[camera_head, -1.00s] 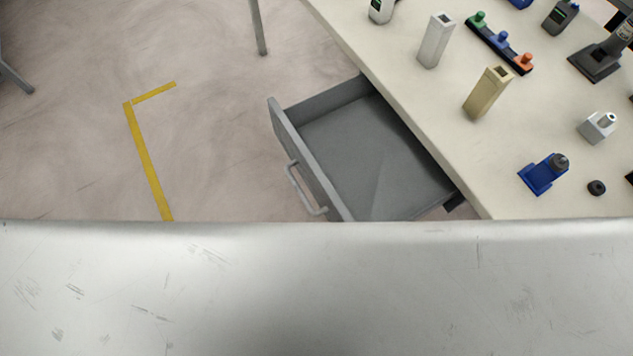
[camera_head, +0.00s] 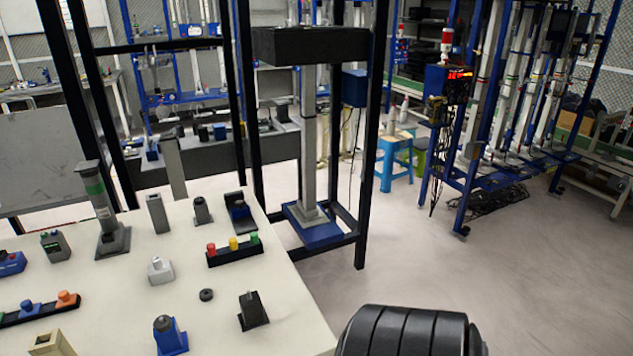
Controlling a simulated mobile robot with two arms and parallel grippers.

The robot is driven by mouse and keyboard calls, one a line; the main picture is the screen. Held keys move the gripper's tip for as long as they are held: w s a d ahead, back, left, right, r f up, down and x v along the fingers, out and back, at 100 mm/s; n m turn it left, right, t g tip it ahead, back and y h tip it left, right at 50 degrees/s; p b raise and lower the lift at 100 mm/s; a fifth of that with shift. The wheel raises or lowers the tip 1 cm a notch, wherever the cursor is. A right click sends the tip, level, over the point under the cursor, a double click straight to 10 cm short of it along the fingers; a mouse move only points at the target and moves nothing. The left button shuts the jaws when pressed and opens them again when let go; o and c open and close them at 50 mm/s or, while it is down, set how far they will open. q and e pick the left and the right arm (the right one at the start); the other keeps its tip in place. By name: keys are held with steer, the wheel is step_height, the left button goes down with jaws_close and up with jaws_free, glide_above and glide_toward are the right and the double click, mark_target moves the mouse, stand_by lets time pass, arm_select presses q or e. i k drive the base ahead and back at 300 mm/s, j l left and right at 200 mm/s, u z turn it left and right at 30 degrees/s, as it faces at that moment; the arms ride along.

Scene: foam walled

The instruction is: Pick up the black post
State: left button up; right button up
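A small black upright piece on a black foot (camera_head: 252,310) stands near the right edge of the cream table, and it looks the most like the black post. A dark grey post on a foot (camera_head: 202,210) stands at the table's back, so I cannot be sure which is meant. Neither of my grippers shows. A black ribbed rounded part at the bottom right seems to be mine. Nothing is seen touching the black piece.
The cream table (camera_head: 120,300) also holds a blue holder (camera_head: 170,337), a black ring (camera_head: 206,295), a white block (camera_head: 160,270), a button strip (camera_head: 234,250) and a tall grey post (camera_head: 105,215). A black frame (camera_head: 372,130) stands behind.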

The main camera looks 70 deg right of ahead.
mark_target(253, 315)
steer(key=z, duration=0.45)
steer(key=k+l+z, duration=0.1)
steer(key=z, duration=0.35)
steer(key=l+z, duration=0.15)
steer(key=z, duration=0.3)
steer(key=k+l, duration=0.05)
